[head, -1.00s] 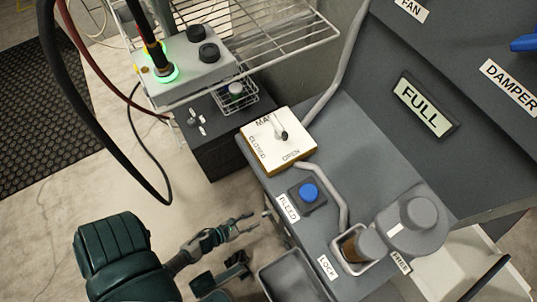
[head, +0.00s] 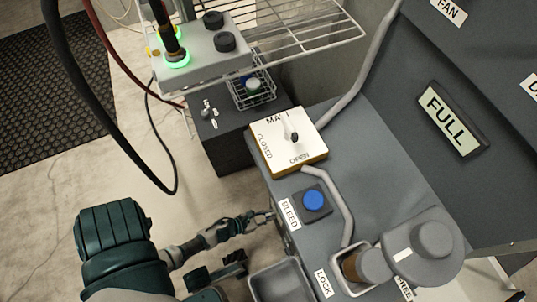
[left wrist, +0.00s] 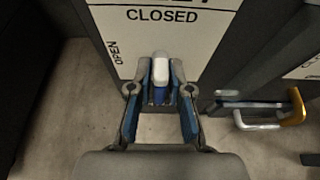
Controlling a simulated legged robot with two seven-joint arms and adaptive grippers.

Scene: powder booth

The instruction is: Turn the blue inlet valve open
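The blue inlet valve (left wrist: 161,74) shows in the left wrist view as a blue handle with a white end, in front of a white plate (left wrist: 190,38) marked CLOSED and OPEN. The white end lies below the word CLOSED; OPEN is to the left. My left gripper (left wrist: 161,80) has one finger on each side of the handle, with what look like narrow gaps; contact is unclear. In the head view my left gripper (head: 262,217) is at the console's left side, and the valve is hidden there. My right gripper is not in view.
The grey console (head: 365,150) carries a MAIN switch plate (head: 283,160), a blue BLEED button (head: 313,201) and a cup in a holder. A grey tray (head: 283,283) is below my gripper. An orange-ended handle (left wrist: 262,108) is right of my fingers.

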